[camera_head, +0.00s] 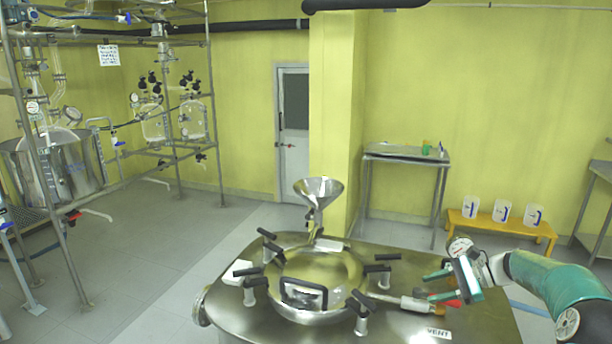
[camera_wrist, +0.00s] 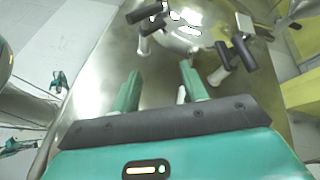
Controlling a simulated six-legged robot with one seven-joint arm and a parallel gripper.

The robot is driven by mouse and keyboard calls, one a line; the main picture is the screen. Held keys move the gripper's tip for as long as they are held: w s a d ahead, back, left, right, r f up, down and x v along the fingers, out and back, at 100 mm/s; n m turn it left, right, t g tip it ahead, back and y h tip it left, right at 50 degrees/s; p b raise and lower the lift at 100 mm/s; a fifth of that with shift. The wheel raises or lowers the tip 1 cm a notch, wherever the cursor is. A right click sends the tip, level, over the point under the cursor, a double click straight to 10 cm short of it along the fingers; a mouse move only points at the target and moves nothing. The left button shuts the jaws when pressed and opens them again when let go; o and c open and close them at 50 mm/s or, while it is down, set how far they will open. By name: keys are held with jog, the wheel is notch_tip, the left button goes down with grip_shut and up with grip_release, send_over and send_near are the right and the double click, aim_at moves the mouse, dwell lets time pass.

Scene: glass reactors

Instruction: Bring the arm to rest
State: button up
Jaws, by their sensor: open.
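My arm reaches in from the right in the head view, over the right part of a steel reactor top. My gripper (camera_head: 433,284) is at its end, near a pipe fitting and the VENT label. In the wrist view my gripper (camera_wrist: 161,88) shows two green fingers apart with nothing held between them. The steel reactor top (camera_head: 237,307) lies below the fingers and carries a round lid (camera_head: 340,268) with black-handled clamps around it. The exact gap between the fingers and the fitting is hard to tell.
A steel funnel (camera_head: 318,190) stands behind the lid. A yellow bench (camera_head: 490,228) with several white jugs and a steel table (camera_head: 403,156) stand by the back wall. A metal frame (camera_head: 216,110) with glassware is at left. The grey floor at left centre is clear.

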jog(key=s+a+r+n+g+h, duration=0.1)
jog(key=s+a+r+n+h, duration=0.8)
jog(key=s+a, duration=0.6)
jog(key=s+a+r+n+t+h, duration=0.1)
jog(key=s+n+t, duration=0.1)
jog(key=s, duration=0.8)
jog(key=s+a+r+n+t+h, duration=0.1)
jog(key=s+n, duration=0.4)
jog(key=s, duration=0.5)
jog(key=shift+a+t+h, duration=0.4)
jog(key=shift+a+h, duration=0.2)
jog(key=shift+a, duration=0.2)
